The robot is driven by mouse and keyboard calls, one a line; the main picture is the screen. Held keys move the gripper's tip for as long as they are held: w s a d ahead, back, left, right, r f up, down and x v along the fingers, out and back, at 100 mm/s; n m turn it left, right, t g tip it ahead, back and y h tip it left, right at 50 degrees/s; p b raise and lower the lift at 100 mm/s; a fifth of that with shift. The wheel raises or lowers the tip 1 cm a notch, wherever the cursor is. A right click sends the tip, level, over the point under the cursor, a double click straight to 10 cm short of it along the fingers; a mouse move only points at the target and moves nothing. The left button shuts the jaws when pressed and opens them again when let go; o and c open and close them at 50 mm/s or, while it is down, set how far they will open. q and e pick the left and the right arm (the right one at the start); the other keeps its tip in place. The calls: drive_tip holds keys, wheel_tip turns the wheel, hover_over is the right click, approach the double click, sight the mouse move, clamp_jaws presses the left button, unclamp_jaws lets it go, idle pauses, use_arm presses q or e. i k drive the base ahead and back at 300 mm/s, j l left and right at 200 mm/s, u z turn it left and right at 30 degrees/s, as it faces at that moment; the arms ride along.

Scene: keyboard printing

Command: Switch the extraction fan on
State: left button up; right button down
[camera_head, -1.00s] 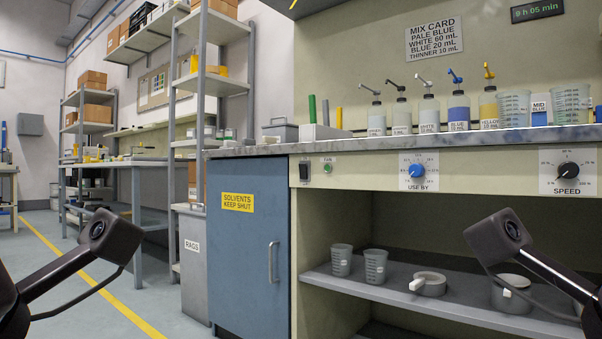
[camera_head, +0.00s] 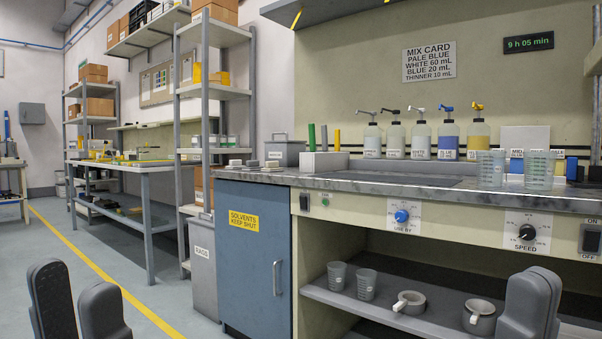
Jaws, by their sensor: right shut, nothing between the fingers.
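The fan switch (camera_head: 304,201) is a small dark rocker on the cream front panel of the bench, just under the worktop's left part. A small green lamp (camera_head: 325,202) sits right of it, under a small label that reads FAN in the earlier view. I cannot tell the rocker's position. My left gripper (camera_head: 77,305) is low at the bottom left, open and empty, well left of the switch. My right gripper (camera_head: 530,305) is low at the bottom right, shut and empty, in front of the lower shelf. Neither gripper touches the panel.
The panel also carries a blue USE BY dial (camera_head: 402,216), a black SPEED dial (camera_head: 527,232) and an ON/OFF switch (camera_head: 591,238). Pump bottles (camera_head: 421,140) and beakers (camera_head: 491,168) stand on the worktop.

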sight(303, 202)
drive_tip(key=k, duration=0.1)
drive_tip(key=i+u, duration=0.15)
drive_tip(key=i, duration=0.5)
drive_tip(key=i+l+u, duration=0.15)
drive_tip(key=i, duration=0.5)
drive_tip(key=i+l+u, duration=0.2)
drive_tip(key=i, duration=0.45)
drive_tip(key=i+j, duration=0.05)
drive_tip(key=j, duration=0.05)
